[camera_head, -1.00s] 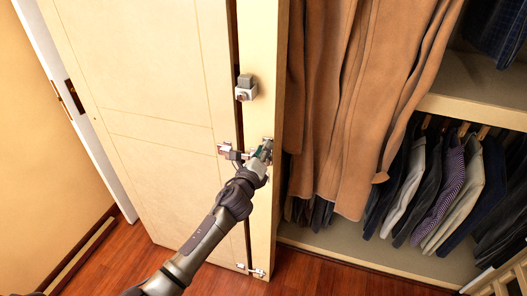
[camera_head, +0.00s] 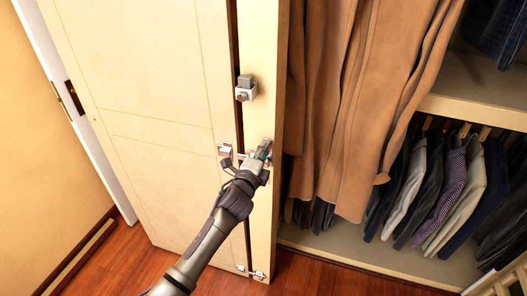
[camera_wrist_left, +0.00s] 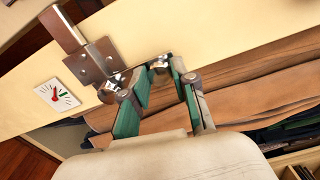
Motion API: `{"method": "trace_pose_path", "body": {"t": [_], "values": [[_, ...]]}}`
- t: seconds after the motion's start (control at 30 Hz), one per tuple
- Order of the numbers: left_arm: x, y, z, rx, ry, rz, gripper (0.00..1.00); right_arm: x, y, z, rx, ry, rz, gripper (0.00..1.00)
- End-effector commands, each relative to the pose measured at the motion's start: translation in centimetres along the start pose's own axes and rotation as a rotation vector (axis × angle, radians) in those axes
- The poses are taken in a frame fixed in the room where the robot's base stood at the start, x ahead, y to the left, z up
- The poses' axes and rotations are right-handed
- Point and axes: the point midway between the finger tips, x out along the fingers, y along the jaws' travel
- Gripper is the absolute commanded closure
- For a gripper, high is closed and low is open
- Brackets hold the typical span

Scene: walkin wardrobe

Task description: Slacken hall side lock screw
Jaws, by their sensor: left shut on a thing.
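The lock screw, a small shiny metal part (camera_wrist_left: 158,63), sits on the edge of the pale yellow door, beside a metal bracket plate (camera_wrist_left: 92,63). My left gripper (camera_head: 265,149) reaches up from below to this spot. In the left wrist view its green-padded fingers (camera_wrist_left: 160,80) are around the metal part and shut on it; the exact contact is partly hidden by the fingers. A white dial plate (camera_wrist_left: 57,97) with a red and green pointer and tick marks is beside the bracket. My right gripper is not in view.
The door (camera_head: 160,100) carries a block-shaped fitting (camera_head: 245,90) above, a bracket (camera_head: 225,150) left of my gripper and another fitting (camera_head: 250,270) below. Brown coats (camera_head: 350,100) hang close on the right, with shirts beyond. The wooden floor (camera_head: 110,255) is clear at lower left.

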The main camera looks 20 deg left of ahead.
Motion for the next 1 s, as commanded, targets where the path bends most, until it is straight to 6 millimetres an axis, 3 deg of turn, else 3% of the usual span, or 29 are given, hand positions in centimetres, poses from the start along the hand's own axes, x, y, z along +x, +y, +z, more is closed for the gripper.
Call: {"method": "trace_pose_path", "body": {"t": [0.43, 0.47, 0.6, 1.0], "values": [[-0.02, 0.11, 0.02, -0.009, -0.001, 0.002, 1.0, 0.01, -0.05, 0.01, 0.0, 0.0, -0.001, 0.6], [-0.02, 0.11, 0.02, -0.009, -0.001, 0.002, 0.68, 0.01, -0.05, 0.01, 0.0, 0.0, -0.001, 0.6], [-0.02, 0.09, 0.02, -0.008, -0.001, 0.002, 0.47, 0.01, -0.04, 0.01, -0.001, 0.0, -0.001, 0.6], [-0.87, 0.1, 0.01, -0.007, 0.0, 0.001, 0.47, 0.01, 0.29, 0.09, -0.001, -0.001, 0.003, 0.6]]}}
